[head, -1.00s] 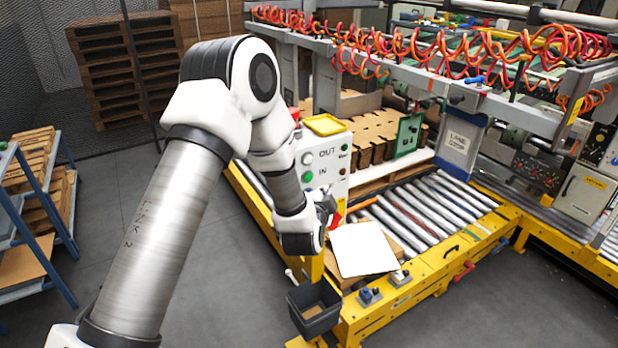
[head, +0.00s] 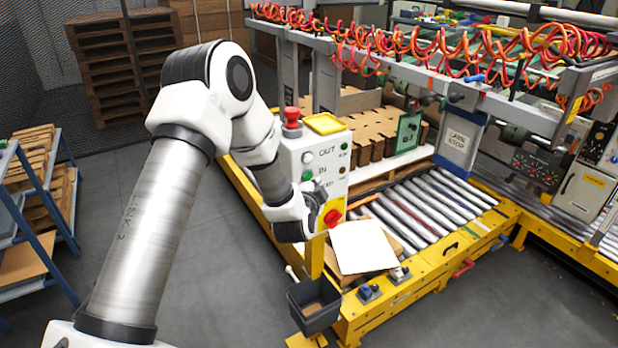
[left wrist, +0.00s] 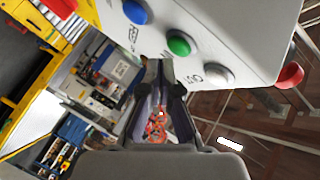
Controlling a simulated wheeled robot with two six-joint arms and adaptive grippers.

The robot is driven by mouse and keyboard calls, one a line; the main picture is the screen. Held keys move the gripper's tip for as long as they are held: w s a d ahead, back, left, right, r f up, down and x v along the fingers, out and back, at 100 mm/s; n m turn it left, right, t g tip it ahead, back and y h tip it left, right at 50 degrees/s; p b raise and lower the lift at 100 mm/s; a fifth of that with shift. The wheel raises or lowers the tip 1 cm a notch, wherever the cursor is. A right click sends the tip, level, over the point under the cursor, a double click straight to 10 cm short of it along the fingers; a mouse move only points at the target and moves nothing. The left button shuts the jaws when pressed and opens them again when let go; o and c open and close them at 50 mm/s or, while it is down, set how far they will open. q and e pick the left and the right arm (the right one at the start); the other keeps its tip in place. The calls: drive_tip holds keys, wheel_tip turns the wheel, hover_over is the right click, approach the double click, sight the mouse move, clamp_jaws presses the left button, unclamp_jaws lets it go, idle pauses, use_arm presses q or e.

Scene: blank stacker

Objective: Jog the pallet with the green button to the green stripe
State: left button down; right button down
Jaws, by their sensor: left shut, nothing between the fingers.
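The green button (head: 307,175) is on the front of the pale control box (head: 322,165), beside the word IN. It also shows in the left wrist view (left wrist: 179,43), between a blue button (left wrist: 136,11) and a white button (left wrist: 218,74). My left gripper (head: 320,198) is shut and empty, just below the green button in the head view. Its fingertips (left wrist: 160,72) appear near that button; I cannot tell whether they touch. A pallet (head: 378,182) carries stacked brown blanks (head: 377,132) behind the rollers. I cannot make out the green stripe. My right gripper is out of view.
A roller conveyor (head: 430,208) lies right. A dark bin (head: 315,305) hangs below.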

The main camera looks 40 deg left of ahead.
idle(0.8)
use_arm(q)
drive_tip(key=shift+w+a, duration=0.2)
drive_tip(key=shift+a, duration=0.2)
